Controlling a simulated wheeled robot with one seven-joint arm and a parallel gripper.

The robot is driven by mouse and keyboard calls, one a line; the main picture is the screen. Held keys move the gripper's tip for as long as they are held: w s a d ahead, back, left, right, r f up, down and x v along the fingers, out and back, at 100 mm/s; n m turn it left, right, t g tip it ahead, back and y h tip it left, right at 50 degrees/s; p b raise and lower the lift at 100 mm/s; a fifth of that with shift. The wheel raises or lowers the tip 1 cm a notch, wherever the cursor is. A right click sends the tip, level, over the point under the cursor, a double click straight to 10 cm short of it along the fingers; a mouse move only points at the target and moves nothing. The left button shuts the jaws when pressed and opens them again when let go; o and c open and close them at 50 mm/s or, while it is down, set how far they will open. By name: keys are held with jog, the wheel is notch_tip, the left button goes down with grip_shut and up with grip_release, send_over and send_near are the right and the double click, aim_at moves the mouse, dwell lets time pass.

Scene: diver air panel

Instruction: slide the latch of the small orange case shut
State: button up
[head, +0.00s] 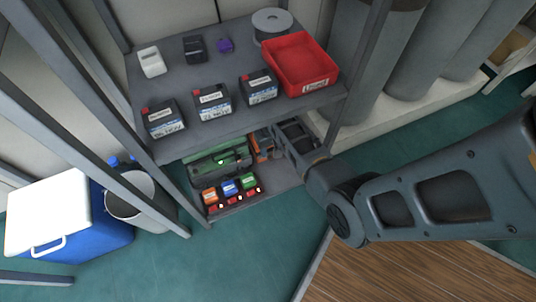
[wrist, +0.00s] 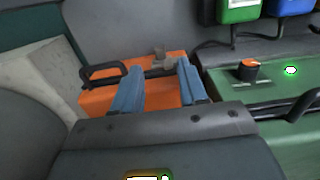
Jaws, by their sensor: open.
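The small orange case (wrist: 155,92) lies on the lower shelf, with a black handle at its left end in the wrist view. It also shows in the head view (head: 263,146), partly hidden by my arm. A small grey part, which looks like the latch (wrist: 161,56), stands up at the case's far edge. My gripper (wrist: 159,70) is open over the case, its two bluish fingers pointing at the far edge. The grey part appears just beyond and between the fingertips. I cannot tell whether they touch it.
A green case (wrist: 260,100) with a black-and-orange knob and a lit green lamp lies right beside the orange case. Orange, blue and green boxes (head: 230,187) stand at the shelf front. The upper shelf (head: 190,77) holds batteries and a red bin (head: 300,62).

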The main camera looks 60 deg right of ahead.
aim_at(270, 158)
notch_tip(270, 158, down, 6)
jog(key=b, duration=0.2)
jog(key=shift+r+b, duration=0.15)
jog(key=shift+b, duration=0.2)
grip_shut()
dwell(0.4)
